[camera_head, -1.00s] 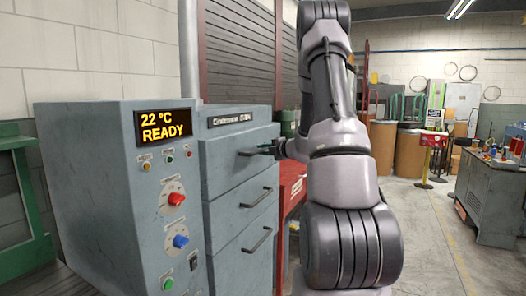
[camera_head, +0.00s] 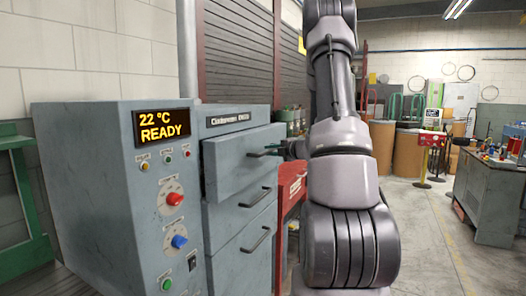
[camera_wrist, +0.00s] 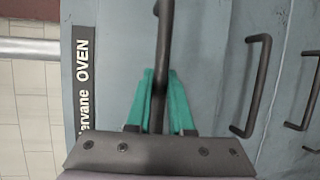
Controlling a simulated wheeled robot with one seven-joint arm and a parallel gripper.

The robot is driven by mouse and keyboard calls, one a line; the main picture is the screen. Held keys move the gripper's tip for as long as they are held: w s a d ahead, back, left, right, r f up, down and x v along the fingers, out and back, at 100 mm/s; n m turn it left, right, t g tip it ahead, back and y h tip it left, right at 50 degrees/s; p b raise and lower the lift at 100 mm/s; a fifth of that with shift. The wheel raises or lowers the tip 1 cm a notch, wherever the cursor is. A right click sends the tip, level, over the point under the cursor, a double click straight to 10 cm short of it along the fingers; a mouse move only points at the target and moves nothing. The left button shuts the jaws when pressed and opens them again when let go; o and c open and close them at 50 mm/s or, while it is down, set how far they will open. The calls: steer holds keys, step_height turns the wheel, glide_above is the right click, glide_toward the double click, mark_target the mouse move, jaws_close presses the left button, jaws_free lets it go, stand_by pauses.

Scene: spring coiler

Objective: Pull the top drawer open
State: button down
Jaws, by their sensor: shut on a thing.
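The top drawer (camera_head: 232,168) of the grey-blue cabinet stands partly out, its front ahead of the drawers below. Its dark bar handle (camera_head: 258,153) also shows in the wrist view (camera_wrist: 164,28). My gripper (camera_head: 279,149) is at the handle's right end in the head view. In the wrist view its green fingers (camera_wrist: 159,95) are shut on the handle, one on each side. The drawer's inside is hidden from both cameras.
Two lower drawers with handles (camera_head: 256,197) look shut. A control panel (camera_head: 168,200) reading "22 °C READY" stands left of them. Floor (camera_head: 430,240) is clear to the right.

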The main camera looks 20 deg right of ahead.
steer(key=s+d, duration=0.8)
steer(key=s, duration=0.3)
steer(key=s+d, duration=0.9)
steer(key=s, duration=0.2)
steer(key=c, duration=0.8)
jaws_free()
steer(key=shift+d, duration=0.1)
steer(key=v, duration=1)
steer(key=shift+s, duration=0.4)
steer(key=shift+d, duration=0.15)
